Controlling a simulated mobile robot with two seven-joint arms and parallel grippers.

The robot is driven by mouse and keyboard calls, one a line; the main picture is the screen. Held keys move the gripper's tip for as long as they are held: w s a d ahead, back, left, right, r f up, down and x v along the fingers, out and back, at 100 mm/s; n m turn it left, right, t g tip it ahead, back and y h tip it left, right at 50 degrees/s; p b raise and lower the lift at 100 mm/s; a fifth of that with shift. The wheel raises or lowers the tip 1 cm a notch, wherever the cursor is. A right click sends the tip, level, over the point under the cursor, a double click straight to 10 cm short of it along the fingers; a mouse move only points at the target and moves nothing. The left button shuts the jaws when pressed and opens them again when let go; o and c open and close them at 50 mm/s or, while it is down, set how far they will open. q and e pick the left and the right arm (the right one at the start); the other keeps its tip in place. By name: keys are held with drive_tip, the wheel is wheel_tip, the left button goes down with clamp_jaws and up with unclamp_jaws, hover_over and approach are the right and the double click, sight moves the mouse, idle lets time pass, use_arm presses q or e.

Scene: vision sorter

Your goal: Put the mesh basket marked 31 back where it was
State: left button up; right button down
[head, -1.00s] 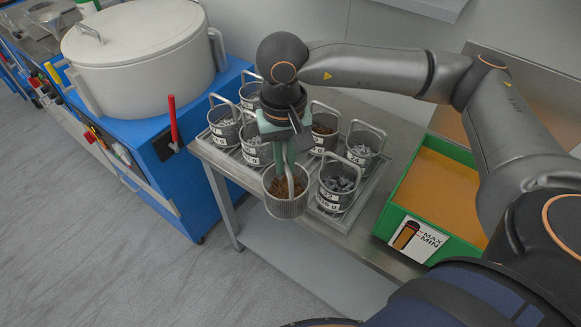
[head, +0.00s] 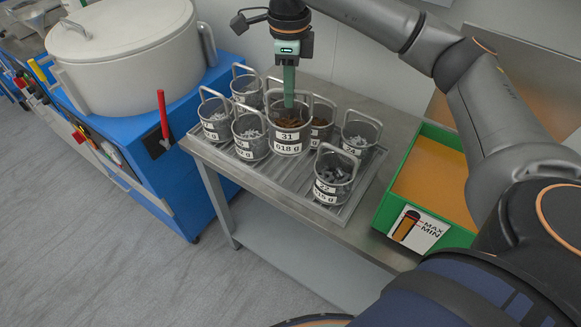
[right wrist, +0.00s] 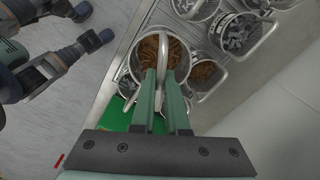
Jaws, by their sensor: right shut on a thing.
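The mesh basket marked 31 (head: 288,146) holds rusty brown pieces and hangs upright with its label facing me. My right gripper (head: 289,103) is shut on its handle from above. In the right wrist view the fingers (right wrist: 162,100) meet at the handle over the basket's rim (right wrist: 131,66). The basket is over the middle of the metal rack tray (head: 262,180) among the other baskets. It overlaps those behind it, and I cannot tell whether its bottom touches the tray. My left gripper is not in view.
Basket 22 (head: 327,194) stands at front right. Another grey-filled basket (head: 249,150) stands close on the left, with several more behind. A green bin (head: 462,238) is right of the tray. A blue cabinet with a white drum (head: 130,50) stands left.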

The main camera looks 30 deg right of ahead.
sight(290, 126)
drive_tip(key=shift+w+d+r+m, duration=0.1)
drive_tip(key=shift+d+m, duration=0.05)
drive_tip(key=shift+m, duration=0.15)
drive_tip(key=shift+f, duration=0.25)
wheel_tip(290, 126, down, 9)
drive_tip(key=shift+f+p, duration=0.2)
drive_tip(key=shift+p, duration=0.15)
drive_tip(key=shift+f, duration=0.15)
drive_tip(key=c, duration=0.9)
unclamp_jaws()
wheel_tip(290, 126, up, 12)
drive_tip(key=shift+r+b, duration=0.15)
drive_tip(key=shift+b, duration=0.3)
